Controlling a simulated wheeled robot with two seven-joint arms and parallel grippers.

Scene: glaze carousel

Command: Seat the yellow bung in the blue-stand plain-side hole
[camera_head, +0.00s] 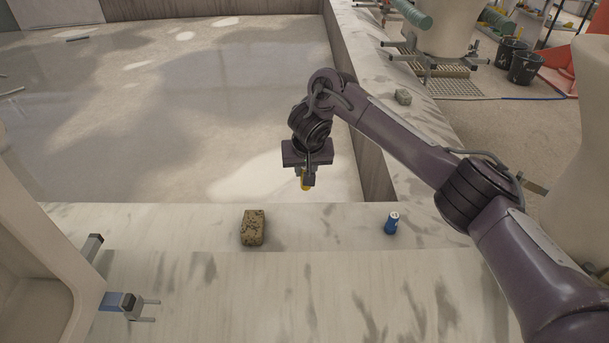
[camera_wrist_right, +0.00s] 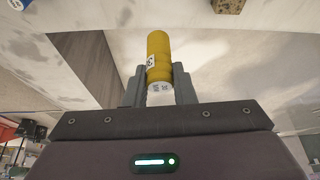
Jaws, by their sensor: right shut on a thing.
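The yellow bung (camera_wrist_right: 158,58) is a short yellow cylinder with a dark-marked white label and a pale lower end with small blue marks. My right gripper (camera_head: 306,182) is shut on it, and its two grey fingers (camera_wrist_right: 160,88) flank the bung in the right wrist view. In the head view only a small yellow part (camera_head: 304,186) shows below the fingers, over the pale floor beyond the ledge. I cannot make out a blue stand with holes for certain. A blue-banded grey bracket (camera_head: 122,302) with two prongs sticks out at lower left. My left gripper is not in view.
A blue cylinder (camera_head: 391,224) with a white top stands on the pale stone ledge (camera_head: 320,290), right of a speckled brown block (camera_head: 253,228). A beige housing (camera_head: 40,250) fills the left edge. A low wall (camera_head: 365,140) runs behind my right arm. The front ledge is mostly clear.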

